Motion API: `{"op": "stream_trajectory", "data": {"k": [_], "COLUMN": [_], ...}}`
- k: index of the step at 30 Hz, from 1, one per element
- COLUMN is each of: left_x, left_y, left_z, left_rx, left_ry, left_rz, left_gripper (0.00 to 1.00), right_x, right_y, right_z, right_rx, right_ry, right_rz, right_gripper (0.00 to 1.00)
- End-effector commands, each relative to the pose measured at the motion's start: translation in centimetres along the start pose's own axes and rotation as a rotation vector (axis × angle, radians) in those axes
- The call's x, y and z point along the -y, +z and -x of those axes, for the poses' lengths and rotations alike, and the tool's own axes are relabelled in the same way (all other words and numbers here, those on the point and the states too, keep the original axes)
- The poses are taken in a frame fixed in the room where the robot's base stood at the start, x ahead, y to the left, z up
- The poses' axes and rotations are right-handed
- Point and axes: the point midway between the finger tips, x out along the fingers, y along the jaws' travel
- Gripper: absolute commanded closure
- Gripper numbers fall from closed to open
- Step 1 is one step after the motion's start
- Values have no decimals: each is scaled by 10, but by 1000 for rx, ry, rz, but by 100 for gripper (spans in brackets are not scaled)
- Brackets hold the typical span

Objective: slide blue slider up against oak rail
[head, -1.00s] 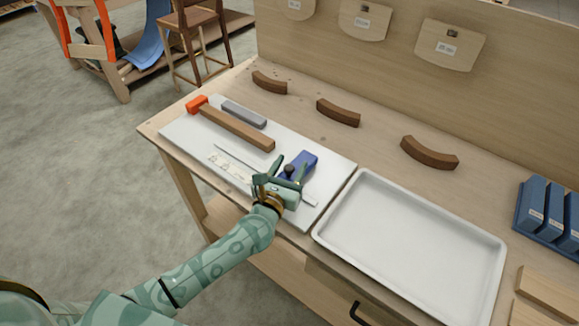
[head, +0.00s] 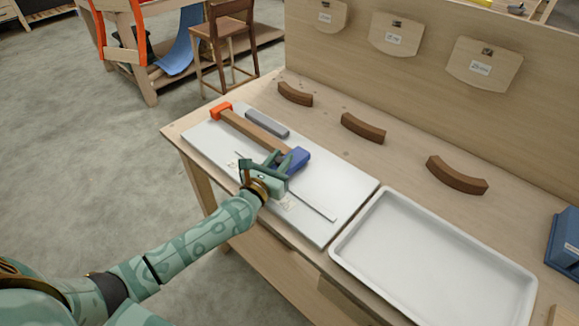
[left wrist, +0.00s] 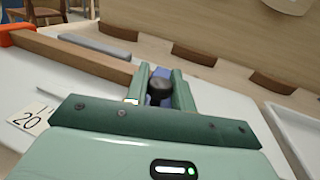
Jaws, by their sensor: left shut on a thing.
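The blue slider (head: 299,157) is on the white board (head: 318,222), at the near right end of the oak rail (head: 256,132). The rail also shows in the left wrist view (left wrist: 85,59), its end right beside the blue body of the slider (left wrist: 162,72). I cannot tell whether they touch, because my fingers hide part of the meeting place. My left gripper (head: 284,163) is shut on the slider's dark round knob (left wrist: 159,90), which sits between the two green fingers. My right gripper is not in view.
An orange block (head: 221,110) caps the rail's far end, and a grey bar (head: 267,123) lies behind the rail. A thin slot (head: 316,205) and number labels mark the board. A white tray (head: 440,235) stands to the right. Curved brown pieces (head: 363,128) lie behind.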

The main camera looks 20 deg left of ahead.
Motion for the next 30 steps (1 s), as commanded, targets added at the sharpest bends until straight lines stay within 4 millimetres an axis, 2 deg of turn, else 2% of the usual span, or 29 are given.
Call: {"op": "stream_trajectory", "data": {"k": [5, 6, 8, 9, 17, 20, 23, 30], "left_x": [0, 0, 0, 0, 0, 0, 0, 1], "left_y": [-1, -1, -1, -1, 0, -1, 0, -2], "left_z": [1, 1, 1, 1, 1, 9, 25, 91], "left_rx": [-3, -3, -3, -3, -2, -2, -4, -6], "left_ry": [0, 0, 0, 0, 0, 0, -1, -2], "left_rz": [0, 0, 0, 0, 0, 1, 0, -1], "left_gripper": [100, 73, 56, 54, 54, 54, 54, 54], "right_x": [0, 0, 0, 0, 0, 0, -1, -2], "right_y": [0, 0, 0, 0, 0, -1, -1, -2], "right_z": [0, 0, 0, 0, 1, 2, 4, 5], "right_rx": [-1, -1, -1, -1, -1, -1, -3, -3], "right_ry": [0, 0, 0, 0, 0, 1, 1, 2], "right_rz": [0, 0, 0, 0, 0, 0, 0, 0], "right_gripper": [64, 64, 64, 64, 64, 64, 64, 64]}}
